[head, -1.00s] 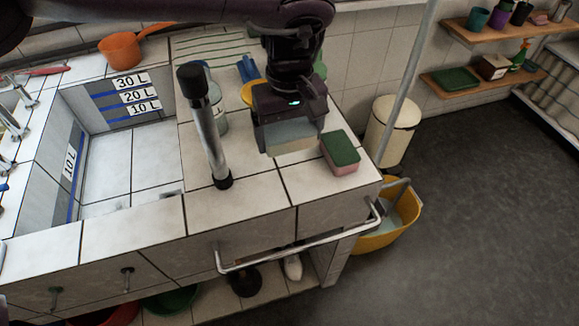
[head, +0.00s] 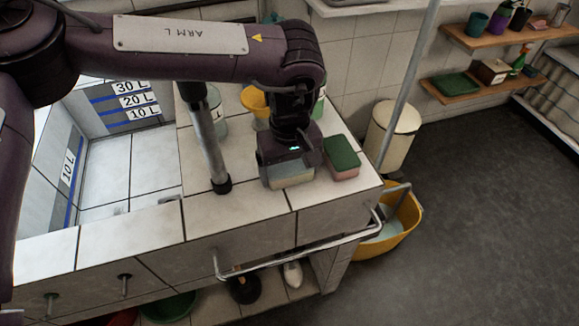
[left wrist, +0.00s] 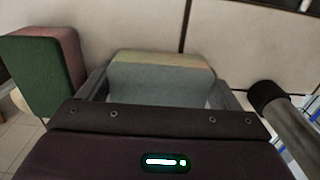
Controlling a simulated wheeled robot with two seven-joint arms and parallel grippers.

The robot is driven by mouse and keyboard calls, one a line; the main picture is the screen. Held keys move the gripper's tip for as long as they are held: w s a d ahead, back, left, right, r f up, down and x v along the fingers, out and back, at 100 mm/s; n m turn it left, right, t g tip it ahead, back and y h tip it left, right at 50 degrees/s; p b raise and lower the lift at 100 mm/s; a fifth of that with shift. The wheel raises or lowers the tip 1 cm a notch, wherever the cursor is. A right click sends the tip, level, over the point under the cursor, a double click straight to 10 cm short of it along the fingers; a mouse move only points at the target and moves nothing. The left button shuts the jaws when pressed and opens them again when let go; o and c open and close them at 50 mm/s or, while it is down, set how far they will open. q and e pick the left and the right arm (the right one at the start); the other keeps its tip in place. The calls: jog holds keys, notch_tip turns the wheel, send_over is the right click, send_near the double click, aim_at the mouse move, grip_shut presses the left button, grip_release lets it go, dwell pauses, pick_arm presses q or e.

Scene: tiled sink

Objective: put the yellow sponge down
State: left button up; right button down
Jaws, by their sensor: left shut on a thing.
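My left gripper (head: 291,180) is over the tiled counter, shut on a sponge (head: 293,176) with a grey-blue face and a pale yellow edge. In the left wrist view the sponge (left wrist: 160,75) sits between the two fingers, its yellowish edge at the far side. The sponge is low at the counter (head: 230,215); whether it touches the tiles I cannot tell. A pink sponge with a green top (head: 342,158) lies on the counter just right of my gripper, and it also shows in the left wrist view (left wrist: 45,70). My right gripper is not seen.
A metal post with black ends (head: 207,145) stands left of the gripper. A yellow cup (head: 256,103) and jars are behind, partly hidden by my arm. The sink basin (head: 115,165) is at left. A metal rail (head: 290,250) runs along the counter's front.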

aim_at(290, 166)
pick_arm(q)
jog(key=o, duration=0.7)
jog(key=shift+f, duration=0.1)
jog(key=shift+c, duration=0.2)
jog(key=shift+o, duration=1)
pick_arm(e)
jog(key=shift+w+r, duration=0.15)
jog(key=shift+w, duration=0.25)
pick_arm(q)
notch_tip(290, 166, up, 12)
jog(key=p, duration=0.1)
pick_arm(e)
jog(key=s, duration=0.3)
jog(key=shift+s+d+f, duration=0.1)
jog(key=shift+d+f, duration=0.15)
